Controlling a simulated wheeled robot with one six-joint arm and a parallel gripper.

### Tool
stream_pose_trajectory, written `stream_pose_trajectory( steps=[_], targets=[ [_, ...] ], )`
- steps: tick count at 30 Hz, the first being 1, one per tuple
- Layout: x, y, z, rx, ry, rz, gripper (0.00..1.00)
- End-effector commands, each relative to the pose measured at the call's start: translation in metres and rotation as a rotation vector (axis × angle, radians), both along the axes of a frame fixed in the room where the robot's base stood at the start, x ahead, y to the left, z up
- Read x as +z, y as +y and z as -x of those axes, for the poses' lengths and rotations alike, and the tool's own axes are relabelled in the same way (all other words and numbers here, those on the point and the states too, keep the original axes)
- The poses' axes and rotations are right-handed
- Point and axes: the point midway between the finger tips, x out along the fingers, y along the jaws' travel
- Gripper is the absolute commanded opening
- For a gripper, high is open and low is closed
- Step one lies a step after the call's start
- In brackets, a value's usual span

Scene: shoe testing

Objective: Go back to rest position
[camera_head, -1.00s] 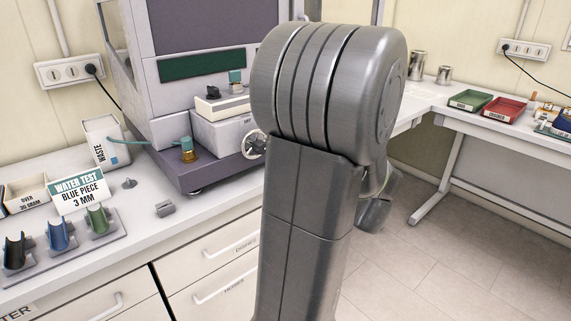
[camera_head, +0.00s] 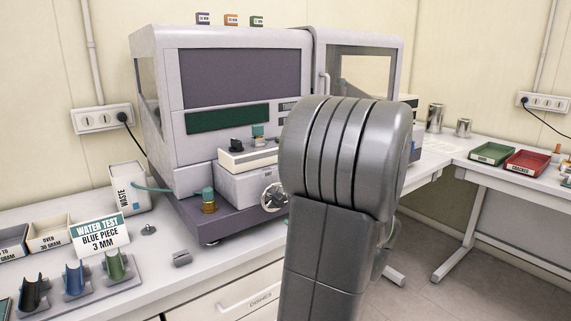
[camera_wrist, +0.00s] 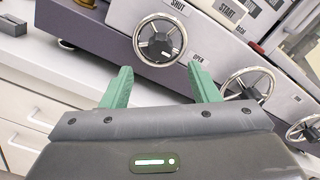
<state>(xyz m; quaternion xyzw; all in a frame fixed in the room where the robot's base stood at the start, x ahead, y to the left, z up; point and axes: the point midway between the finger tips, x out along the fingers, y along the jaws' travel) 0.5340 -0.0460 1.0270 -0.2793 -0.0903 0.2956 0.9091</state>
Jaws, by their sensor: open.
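My gripper (camera_wrist: 160,90) shows in the wrist view with its two green fingers apart and nothing between them. It is in front of the test machine's purple base (camera_wrist: 110,42), near a round handwheel (camera_wrist: 160,40) marked SHUT and OPEN. I cannot tell the gap between the fingers and the machine. In the head view my grey arm stands upright in the middle and hides the gripper and part of the machine (camera_head: 240,75).
A white bench (camera_head: 160,275) carries a WATER TEST sign (camera_head: 100,237), a rack with coloured holders (camera_head: 75,280) and a WASTE container (camera_head: 130,188). A side table at right holds a green tray (camera_head: 492,153) and a red tray (camera_head: 527,162). Floor (camera_head: 420,250) is open between them.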

Motion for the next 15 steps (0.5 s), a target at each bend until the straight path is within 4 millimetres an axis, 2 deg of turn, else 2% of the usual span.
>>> stream_pose_trajectory(
  steps=[9,15],
  targets=[
    [0.001,0.034,-0.044,0.004,0.001,-0.001,0.55],
    [0.001,0.044,-0.06,0.001,-0.001,-0.001,0.55]
  ],
)
